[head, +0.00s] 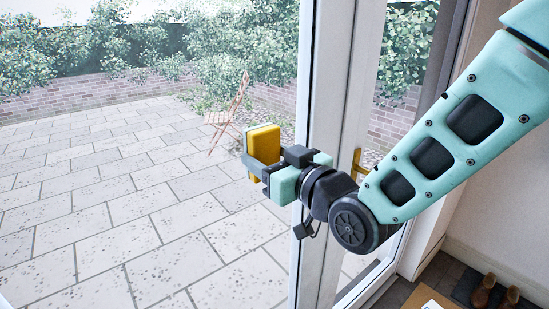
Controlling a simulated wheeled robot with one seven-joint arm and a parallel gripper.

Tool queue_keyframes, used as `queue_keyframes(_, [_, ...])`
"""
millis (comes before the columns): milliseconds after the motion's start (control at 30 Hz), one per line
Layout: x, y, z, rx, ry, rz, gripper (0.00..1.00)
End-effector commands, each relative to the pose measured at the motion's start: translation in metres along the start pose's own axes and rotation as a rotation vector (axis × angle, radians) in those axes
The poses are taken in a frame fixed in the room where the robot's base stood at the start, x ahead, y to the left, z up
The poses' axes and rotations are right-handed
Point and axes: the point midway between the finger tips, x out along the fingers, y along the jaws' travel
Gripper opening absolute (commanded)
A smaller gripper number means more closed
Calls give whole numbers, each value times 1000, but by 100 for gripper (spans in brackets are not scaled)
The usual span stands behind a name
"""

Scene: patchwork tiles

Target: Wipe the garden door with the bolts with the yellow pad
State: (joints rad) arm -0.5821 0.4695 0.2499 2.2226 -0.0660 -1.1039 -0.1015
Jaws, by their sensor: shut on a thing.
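My gripper (262,164) is shut on the yellow pad (264,143), which is held upright, with a thin greenish layer along one edge. The garden door (307,130) is a white frame with large glass, and the patio shows to its left. My gripper and the pad are in front of the glass, left of the white upright. I cannot tell whether the pad touches the glass. A brass-coloured handle (357,163) shows behind my arm. My arm hides part of the door, and I cannot make out any bolts.
A brown folding chair (228,115) stands on the paved patio (120,215), by a brick wall and hedge. At the lower right are a pair of brown shoes (483,292) on a dark mat and a cardboard-coloured item (428,299).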

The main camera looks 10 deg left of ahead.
Motion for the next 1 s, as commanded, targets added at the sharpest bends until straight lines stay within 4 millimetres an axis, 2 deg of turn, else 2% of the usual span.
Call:
queue_keyframes(300, [2,-25,0,0,3,-3,38])
queue_keyframes(633, [3,-39,-1,1,3,-2,38])
queue_keyframes(1000, [2,-67,-1,2,3,-2,38])
